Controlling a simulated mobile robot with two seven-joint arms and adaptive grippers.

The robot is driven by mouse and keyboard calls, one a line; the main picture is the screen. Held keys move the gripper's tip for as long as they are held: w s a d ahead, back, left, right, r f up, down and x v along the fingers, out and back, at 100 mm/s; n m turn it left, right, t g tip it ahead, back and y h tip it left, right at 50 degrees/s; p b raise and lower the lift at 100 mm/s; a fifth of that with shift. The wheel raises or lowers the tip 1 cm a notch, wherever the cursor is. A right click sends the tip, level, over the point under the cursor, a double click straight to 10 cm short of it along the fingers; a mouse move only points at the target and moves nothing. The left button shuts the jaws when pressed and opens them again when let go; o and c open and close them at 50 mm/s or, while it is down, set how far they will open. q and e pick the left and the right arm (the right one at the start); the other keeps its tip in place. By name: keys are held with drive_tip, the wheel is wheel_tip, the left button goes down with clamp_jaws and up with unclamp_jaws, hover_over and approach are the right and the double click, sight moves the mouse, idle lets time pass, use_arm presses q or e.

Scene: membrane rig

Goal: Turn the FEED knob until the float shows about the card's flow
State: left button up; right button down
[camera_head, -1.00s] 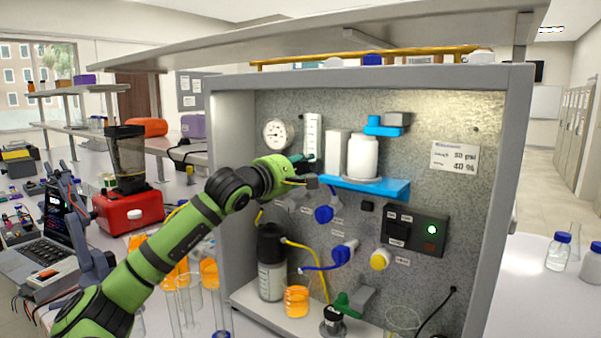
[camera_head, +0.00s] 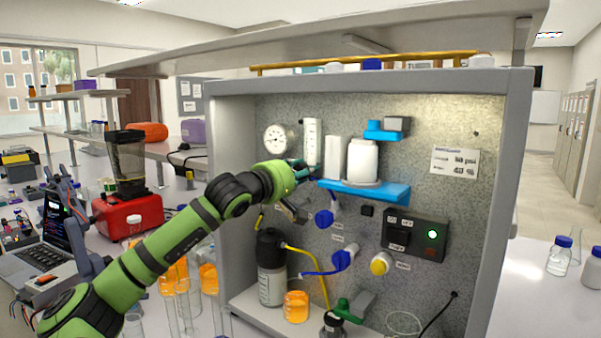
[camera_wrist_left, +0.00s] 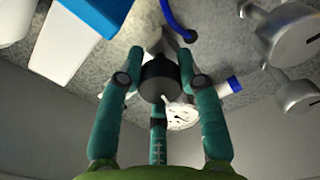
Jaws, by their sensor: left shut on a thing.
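My left gripper (camera_head: 300,174) is at the panel, by the foot of the clear flow tube (camera_head: 312,141). The round dial gauge (camera_head: 276,138) is left of the tube and also shows behind the fingers in the wrist view (camera_wrist_left: 183,116). The float is too small to make out. The white card (camera_head: 455,162) is at the panel's upper right; its print is blurred. My right gripper is out of view.
A blue shelf (camera_head: 366,191) with a white bottle (camera_head: 362,161) juts out right of my gripper. Glassware stands around the rig's base.

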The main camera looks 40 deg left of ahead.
use_arm(q)
drive_tip(key=shift+w+d+f+m, duration=0.1)
drive_tip(key=shift+d+f+m, duration=0.15)
drive_tip(key=shift+m, duration=0.15)
drive_tip(key=o, duration=1.2)
drive_tip(key=shift+c, duration=0.2)
drive_tip(key=shift+d+r, duration=0.1)
drive_tip(key=shift+r, duration=0.05)
drive_tip(key=shift+s+a, duration=0.25)
drive_tip(key=shift+a, duration=0.05)
drive_tip(key=s+d, duration=0.2)
drive_tip(key=s, duration=0.9)
drive_tip(key=shift+s, duration=0.3)
idle(0.5)
